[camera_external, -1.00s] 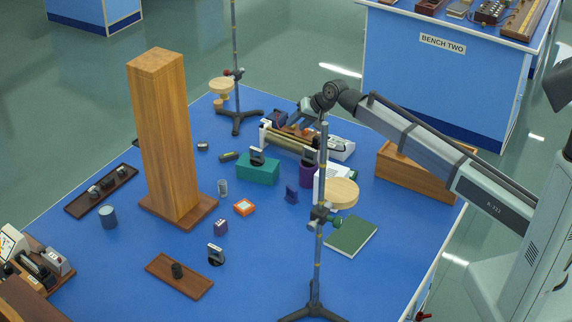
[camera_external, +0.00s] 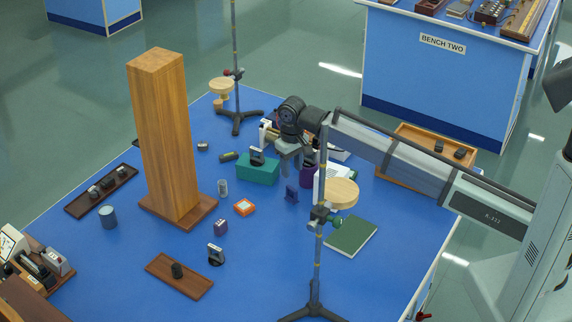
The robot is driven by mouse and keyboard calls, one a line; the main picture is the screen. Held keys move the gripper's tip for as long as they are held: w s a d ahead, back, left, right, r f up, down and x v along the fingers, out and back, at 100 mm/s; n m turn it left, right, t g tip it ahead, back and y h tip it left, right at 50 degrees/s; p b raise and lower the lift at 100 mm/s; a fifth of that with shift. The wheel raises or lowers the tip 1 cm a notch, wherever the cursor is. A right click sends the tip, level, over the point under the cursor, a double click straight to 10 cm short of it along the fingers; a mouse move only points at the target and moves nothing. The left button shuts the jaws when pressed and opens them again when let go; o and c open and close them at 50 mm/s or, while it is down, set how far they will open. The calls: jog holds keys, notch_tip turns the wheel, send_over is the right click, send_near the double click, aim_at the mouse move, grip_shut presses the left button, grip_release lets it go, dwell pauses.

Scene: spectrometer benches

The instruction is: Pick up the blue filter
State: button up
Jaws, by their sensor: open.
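A small dark-blue upright piece (camera_external: 291,195), which looks like the blue filter, stands on the blue tabletop (camera_external: 270,265) right of the teal block (camera_external: 258,171). My gripper (camera_external: 291,168) points down, open, its grey fingers behind and above this piece in the picture. I see nothing between the fingers. One finger overlaps the right edge of the teal block in view; I cannot tell how close they are. A dark upright piece with a pale top (camera_external: 257,156) stands on the teal block.
A purple cup (camera_external: 307,177) is right of the gripper. A stand with a round wooden plate (camera_external: 341,194) rises in front. A tall wooden column (camera_external: 165,135) is at left. A green book (camera_external: 351,236) lies at right. A wooden box (camera_external: 402,182) sits behind my arm.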

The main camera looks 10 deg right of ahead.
aim_at(292, 187)
jog(key=shift+f, duration=4.65)
grip_shut()
